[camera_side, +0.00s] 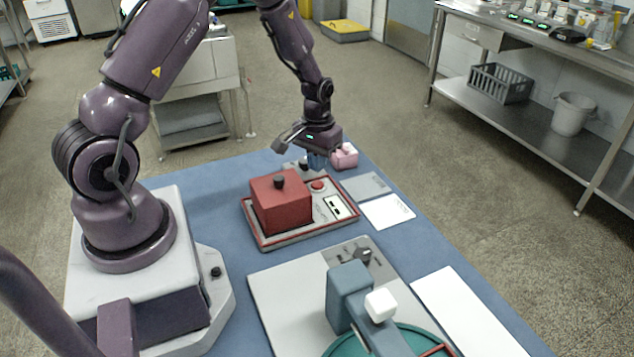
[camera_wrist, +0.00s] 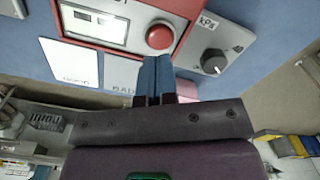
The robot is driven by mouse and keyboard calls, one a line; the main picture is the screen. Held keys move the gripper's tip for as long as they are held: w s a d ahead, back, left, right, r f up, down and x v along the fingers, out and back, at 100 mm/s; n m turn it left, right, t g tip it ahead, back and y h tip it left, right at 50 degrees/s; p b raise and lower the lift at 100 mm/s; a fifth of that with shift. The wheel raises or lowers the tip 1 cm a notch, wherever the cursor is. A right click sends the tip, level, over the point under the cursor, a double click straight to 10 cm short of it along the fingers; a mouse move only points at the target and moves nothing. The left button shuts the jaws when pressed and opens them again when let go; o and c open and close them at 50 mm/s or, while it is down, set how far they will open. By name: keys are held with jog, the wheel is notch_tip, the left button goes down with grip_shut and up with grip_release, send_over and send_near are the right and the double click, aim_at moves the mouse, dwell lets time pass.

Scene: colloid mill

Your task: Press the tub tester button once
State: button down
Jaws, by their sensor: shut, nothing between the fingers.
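The tub tester (camera_side: 280,205) is a red block with a black knob on a red-rimmed grey base, standing on the blue table. Its round red button (camera_side: 317,185) sits beside a small display, near the base's far corner. In the wrist view the button (camera_wrist: 160,37) shows whole, just beyond my fingertips. My gripper (camera_side: 318,166) is shut and empty, with its blue fingers pointing down just behind the button. In the side view the fingertips appear apart from the button. The wrist view shows the closed fingers (camera_wrist: 154,60) side by side; their exact height is unclear.
A grey kPa panel with a dark knob (camera_wrist: 213,62) lies close beside my fingers. A pink block (camera_side: 345,156) is just behind the gripper. A grey card (camera_side: 367,186) and a white card (camera_side: 387,211) lie right of the tester. A blue-grey device (camera_side: 349,295) stands in front.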

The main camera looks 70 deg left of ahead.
aim_at(317, 183)
jog(key=shift+r, duration=1.6)
jog(key=shift+r, duration=1.1)
dwell(3.0)
jog(key=s+d+r+m+t, duration=0.2)
jog(key=s+d+r+m, duration=0.1)
jog(key=s+d+r, duration=0.5)
jog(key=s+d+r+m+t, duration=0.3)
jog(key=s+d+r, duration=0.5)
jog(key=r, duration=0.7)
jog(key=shift+s+d+t, duration=0.3)
jog(key=shift+s+d, duration=0.1)
jog(key=shift+s, duration=0.05)
